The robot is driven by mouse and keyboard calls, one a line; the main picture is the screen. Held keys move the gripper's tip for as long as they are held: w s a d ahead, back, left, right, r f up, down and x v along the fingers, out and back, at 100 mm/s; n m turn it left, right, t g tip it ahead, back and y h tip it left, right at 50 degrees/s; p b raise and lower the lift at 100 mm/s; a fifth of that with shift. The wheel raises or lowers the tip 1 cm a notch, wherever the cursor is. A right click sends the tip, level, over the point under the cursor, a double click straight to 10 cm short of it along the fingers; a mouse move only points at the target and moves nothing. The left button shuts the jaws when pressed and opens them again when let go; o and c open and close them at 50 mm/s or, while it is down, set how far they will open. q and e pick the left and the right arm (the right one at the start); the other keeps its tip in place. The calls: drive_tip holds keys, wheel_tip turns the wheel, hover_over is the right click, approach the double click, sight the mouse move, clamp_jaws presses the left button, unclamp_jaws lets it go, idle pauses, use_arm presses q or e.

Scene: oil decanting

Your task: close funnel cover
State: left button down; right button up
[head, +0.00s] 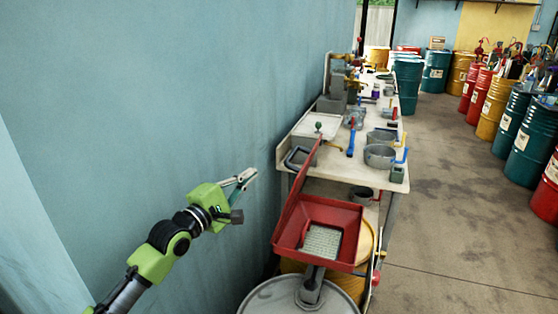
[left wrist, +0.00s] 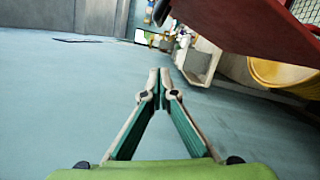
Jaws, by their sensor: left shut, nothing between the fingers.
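A red square funnel (head: 345,218) with a mesh screen (head: 322,241) inside sits on top of a pale drum (head: 262,299) in the head view. Its red cover (head: 297,190) stands raised on the left side of the funnel, tilted up, so the mesh is exposed. The cover's underside or edge (left wrist: 245,30) shows at the upper right of the left wrist view. My left gripper (head: 250,174) is to the left of the cover, apart from it, near the blue wall; it is shut and empty, and its fingertips (left wrist: 160,75) meet in the left wrist view. My right gripper is not in view.
A long workbench (head: 325,166) with pots and tools runs along the blue wall (head: 190,90) behind the funnel. A yellow drum (left wrist: 285,74) stands close by. Red, yellow and green drums (head: 498,97) line the right side. The floor (head: 440,190) between is clear.

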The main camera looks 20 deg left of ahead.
use_arm(q)
drive_tip(key=w+d+r+p, duration=0.1)
drive_tip(key=w+d+p, duration=0.3)
drive_tip(key=w+d, duration=0.2)
drive_tip(key=shift+w+r, duration=0.35)
drive_tip(key=shift+w, duration=0.55)
drive_tip(key=shift+f, duration=0.1)
drive_tip(key=shift+w, duration=0.1)
